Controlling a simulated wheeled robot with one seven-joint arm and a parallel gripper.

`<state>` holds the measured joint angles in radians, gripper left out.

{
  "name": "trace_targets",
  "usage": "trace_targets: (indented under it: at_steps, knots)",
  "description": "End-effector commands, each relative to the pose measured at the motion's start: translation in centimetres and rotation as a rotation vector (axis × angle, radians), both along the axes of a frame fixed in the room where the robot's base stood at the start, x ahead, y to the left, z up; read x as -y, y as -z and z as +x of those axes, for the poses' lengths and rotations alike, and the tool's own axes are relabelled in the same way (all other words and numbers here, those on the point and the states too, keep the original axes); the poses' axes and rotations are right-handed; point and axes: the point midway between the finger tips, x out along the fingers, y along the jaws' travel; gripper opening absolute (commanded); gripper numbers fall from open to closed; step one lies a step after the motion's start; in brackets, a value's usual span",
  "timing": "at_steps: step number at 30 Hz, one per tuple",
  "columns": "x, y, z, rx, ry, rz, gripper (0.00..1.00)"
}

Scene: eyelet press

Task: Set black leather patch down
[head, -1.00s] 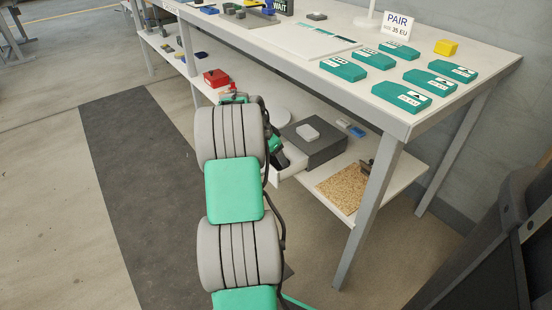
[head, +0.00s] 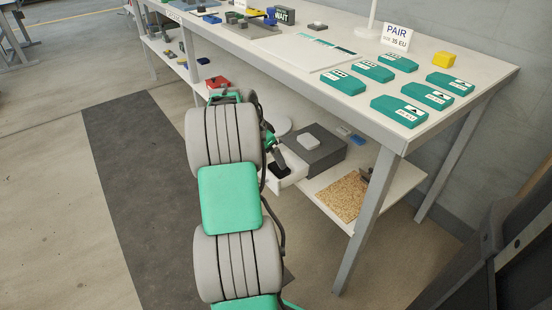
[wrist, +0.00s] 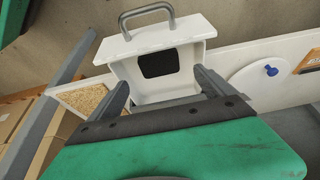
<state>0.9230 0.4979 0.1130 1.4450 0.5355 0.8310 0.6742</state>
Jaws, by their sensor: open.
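The black leather patch (wrist: 158,63) lies flat on the floor of an open white drawer (wrist: 183,90) in the wrist view. The drawer has a grey bar handle (wrist: 148,14) on its front. My gripper (wrist: 160,80) is open, its two dark fingers apart with nothing held between them, and the patch shows beyond the fingertips. In the head view my gripper is partly hidden behind my arm, at the white drawer (head: 290,177) pulled out of a grey cabinet (head: 322,155) on the lower shelf.
A tan speckled sheet (head: 343,195) lies right of the cabinet on the lower shelf. A red box (head: 217,83) stands to the left. A white disc (wrist: 262,82) shows in the wrist view. The tabletop (head: 330,85) overhangs the shelf, and a table leg (head: 370,210) stands at right.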

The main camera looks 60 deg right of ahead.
Motion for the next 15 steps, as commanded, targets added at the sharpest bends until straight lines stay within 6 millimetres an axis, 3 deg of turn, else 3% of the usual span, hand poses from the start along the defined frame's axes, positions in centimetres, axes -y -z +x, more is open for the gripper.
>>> trace_targets:
  at_steps: [1, 4, 12, 14, 15]
  knots:
    - [-0.4, -1.9, 0.3, 0.001, -0.001, -0.002, 0.93]
    - [-1.2, -3.6, 0.6, 0.000, -0.001, 0.000, 0.93]
    - [-2.3, -5.2, 1.3, -0.002, -0.015, 0.003, 0.93]
    - [-3.7, -5.6, 2.5, -0.002, -0.075, 0.011, 0.93]
    - [-5.6, -6.1, 3.9, -0.004, -0.147, 0.022, 0.93]
